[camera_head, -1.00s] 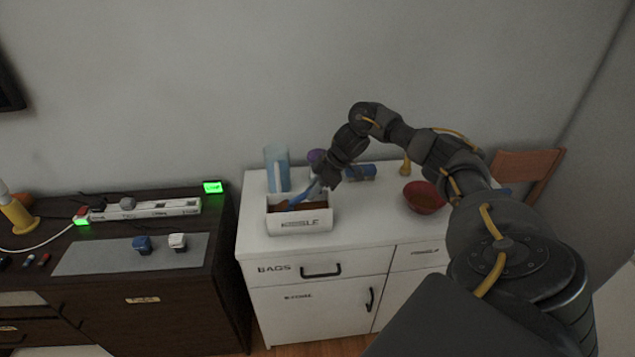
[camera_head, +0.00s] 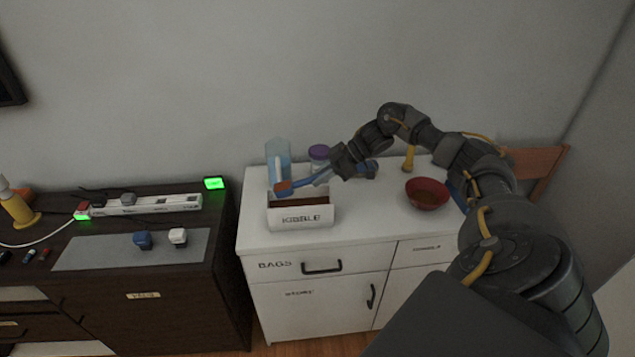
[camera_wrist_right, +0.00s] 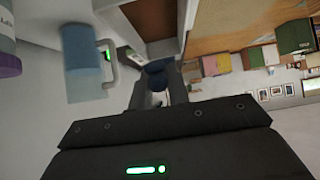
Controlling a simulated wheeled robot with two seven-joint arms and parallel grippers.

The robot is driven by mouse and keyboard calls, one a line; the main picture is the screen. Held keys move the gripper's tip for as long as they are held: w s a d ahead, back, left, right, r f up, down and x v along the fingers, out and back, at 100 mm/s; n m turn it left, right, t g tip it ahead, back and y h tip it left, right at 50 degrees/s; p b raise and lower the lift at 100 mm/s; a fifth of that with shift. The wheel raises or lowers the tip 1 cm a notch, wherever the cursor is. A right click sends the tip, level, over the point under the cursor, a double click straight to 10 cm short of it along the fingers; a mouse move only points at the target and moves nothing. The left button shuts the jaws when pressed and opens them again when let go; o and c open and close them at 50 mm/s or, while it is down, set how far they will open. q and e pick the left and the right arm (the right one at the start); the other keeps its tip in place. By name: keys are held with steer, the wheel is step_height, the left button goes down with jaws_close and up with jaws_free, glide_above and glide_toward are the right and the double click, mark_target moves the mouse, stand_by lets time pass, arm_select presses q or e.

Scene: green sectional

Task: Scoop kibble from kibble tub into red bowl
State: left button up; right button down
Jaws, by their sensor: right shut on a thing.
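The white kibble tub (camera_head: 301,216) stands on the white cabinet, with brown kibble inside. My right gripper (camera_head: 335,171) is shut on the handle of a blue scoop (camera_head: 310,180) and holds it above the tub. The scoop's head (camera_head: 284,188) is over the tub's back left part, and brown shows at it. In the right wrist view a blue part of the scoop (camera_wrist_right: 155,68) shows between the fingers. The red bowl (camera_head: 427,193) stands to the right on the cabinet, with something brownish inside. My left gripper is not in view.
A blue clear pitcher (camera_head: 278,155) and a purple-lidded jar (camera_head: 319,155) stand behind the tub. A yellow-handled thing (camera_head: 408,160) stands behind the bowl. The cabinet top (camera_head: 370,213) is clear between tub and bowl. A dark sideboard (camera_head: 180,290) is at left.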

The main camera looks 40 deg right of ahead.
steer(key=shift+s+d+f+t+y+b, duration=0.25)
steer(key=shift+d+t+y+b, duration=0.3)
steer(key=shift+b, duration=0.4)
steer(key=shift+s+d+r+t+y, duration=0.25)
steer(key=shift+r+y, duration=0.15)
steer(key=shift+r, duration=0.3)
steer(key=shift+s+d+r+t+y, duration=0.2)
steer(key=shift+r+y, duration=0.15)
steer(key=shift+r, duration=0.3)
steer(key=shift+s+f, duration=0.1)
